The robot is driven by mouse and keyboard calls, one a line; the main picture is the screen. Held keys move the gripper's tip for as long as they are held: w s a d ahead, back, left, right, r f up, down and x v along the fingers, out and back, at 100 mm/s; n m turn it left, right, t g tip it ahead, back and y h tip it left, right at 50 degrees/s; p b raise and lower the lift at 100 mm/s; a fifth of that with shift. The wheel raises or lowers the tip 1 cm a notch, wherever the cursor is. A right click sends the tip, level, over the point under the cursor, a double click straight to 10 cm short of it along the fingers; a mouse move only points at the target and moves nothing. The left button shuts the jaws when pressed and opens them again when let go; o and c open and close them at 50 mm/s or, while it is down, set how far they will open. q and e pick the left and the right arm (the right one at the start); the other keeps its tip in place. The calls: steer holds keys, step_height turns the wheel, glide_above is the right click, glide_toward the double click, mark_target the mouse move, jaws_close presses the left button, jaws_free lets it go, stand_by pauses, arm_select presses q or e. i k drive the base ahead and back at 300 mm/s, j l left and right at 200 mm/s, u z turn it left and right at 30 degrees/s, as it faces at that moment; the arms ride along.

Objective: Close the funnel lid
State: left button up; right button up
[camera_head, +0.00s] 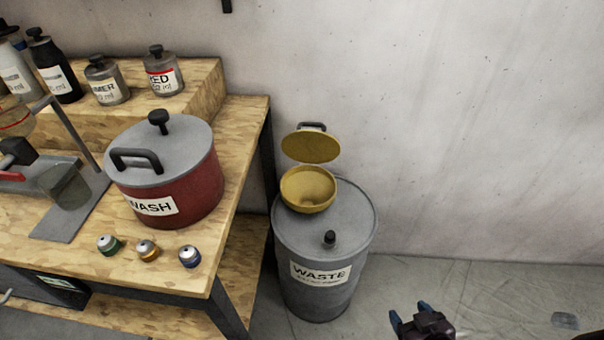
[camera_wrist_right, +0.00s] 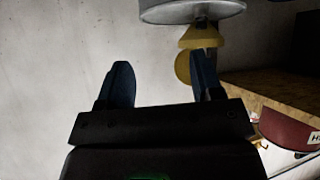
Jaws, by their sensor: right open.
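The yellow funnel (camera_head: 309,190) sits on top of the grey waste drum (camera_head: 312,290). Its round yellow lid (camera_head: 310,148) stands raised open behind the bowl, against the wall side, with a dark handle (camera_head: 312,126) at its top. My right gripper (camera_head: 410,314) is open and empty at the bottom of the head view, right of and in front of the drum. In the right wrist view, which looks upside down, the open fingers (camera_wrist_right: 165,82) show with the funnel (camera_wrist_right: 196,38) and part of the lid (camera_wrist_right: 182,68) beyond and partly behind one finger. My left gripper is not in view.
A wooden bench (camera_head: 230,160) stands left of the drum, holding a red wash pot (camera_head: 185,185), several bottles and small cans. The pale wall (camera_head: 460,120) is close behind the drum. The floor right of the drum is mostly clear.

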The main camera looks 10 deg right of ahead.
mark_target(311, 146)
steer(key=l+z, duration=0.1)
steer(key=l, duration=0.75)
steer(key=i+l, duration=0.1)
steer(key=i, duration=0.3)
steer(key=i+l, duration=0.15)
steer(key=i, duration=0.2)
steer(key=z, duration=0.05)
